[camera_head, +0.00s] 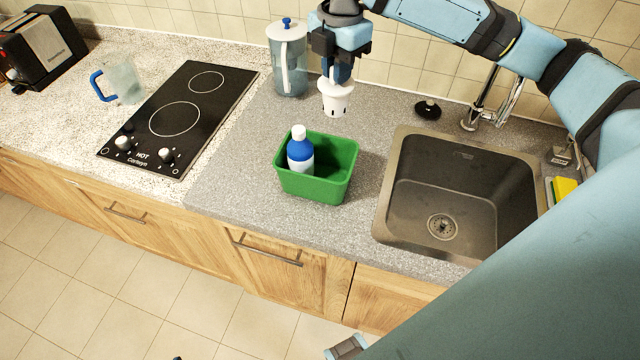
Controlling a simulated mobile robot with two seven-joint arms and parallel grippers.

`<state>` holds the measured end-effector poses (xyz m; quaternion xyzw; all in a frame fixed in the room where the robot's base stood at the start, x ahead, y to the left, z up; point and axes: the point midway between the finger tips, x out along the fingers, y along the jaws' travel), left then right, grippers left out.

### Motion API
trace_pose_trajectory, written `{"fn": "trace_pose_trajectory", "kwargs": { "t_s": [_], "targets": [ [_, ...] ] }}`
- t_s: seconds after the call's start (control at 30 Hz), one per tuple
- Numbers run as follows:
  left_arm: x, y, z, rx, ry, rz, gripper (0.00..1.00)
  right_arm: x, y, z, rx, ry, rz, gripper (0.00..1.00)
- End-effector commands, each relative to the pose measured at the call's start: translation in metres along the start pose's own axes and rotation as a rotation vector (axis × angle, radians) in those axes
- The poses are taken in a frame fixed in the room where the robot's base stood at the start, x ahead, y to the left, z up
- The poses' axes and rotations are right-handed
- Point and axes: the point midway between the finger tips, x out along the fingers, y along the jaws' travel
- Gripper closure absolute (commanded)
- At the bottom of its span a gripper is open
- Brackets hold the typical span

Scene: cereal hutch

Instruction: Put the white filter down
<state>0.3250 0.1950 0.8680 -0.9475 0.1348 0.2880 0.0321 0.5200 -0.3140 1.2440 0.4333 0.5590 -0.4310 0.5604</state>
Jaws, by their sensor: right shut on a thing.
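The white filter (336,100) is a small white cup with a wider rim and dark slots low on its side. It is upright near the back of the grey counter, right of the clear pitcher and behind the green bin. My right gripper (338,72) points down and is shut on the filter from above. I cannot tell whether the filter's bottom touches the counter or hangs just above it.
A clear pitcher (290,62) with a blue knob stands left of the filter. A green bin (326,188) holds a blue-and-white bottle (300,152). A dark stopper (428,109), faucet (490,100) and sink (400,205) are to the right. Grey counter (380,125) is bare between filter and sink.

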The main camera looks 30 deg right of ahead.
Motion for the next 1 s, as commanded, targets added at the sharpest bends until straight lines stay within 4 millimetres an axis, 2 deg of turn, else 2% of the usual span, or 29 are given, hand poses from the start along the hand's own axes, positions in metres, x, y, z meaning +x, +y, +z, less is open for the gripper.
{"fn": "trace_pose_trajectory", "kwargs": {
  "t_s": [0.07, 0.17, 0.5, 0.7, 1.0],
  "targets": [
    [0.0, -0.001, -0.003, 0.001, 0.003, -0.001, 0.67, 0.0, -0.007, -0.002, -0.042, 0.0, -0.003, 1.0],
    [0.0, -0.001, -0.004, 0.001, 0.004, -0.001, 0.67, 0.01, -0.01, -0.003, -0.064, 0.0, -0.006, 1.0],
    [-0.003, -0.002, -0.011, 0.001, 0.011, -0.004, 0.67, 0.098, -0.011, -0.003, -0.064, 0.0, -0.009, 1.0],
    [-0.005, -0.002, -0.013, 0.0, 0.011, -0.005, 0.67, 0.141, -0.011, -0.003, -0.065, 0.0, -0.006, 1.0],
    [-0.006, -0.002, -0.013, 0.0, 0.009, -0.006, 0.67, 0.166, -0.011, -0.003, -0.064, 0.0, -0.006, 1.0]
  ]
}}
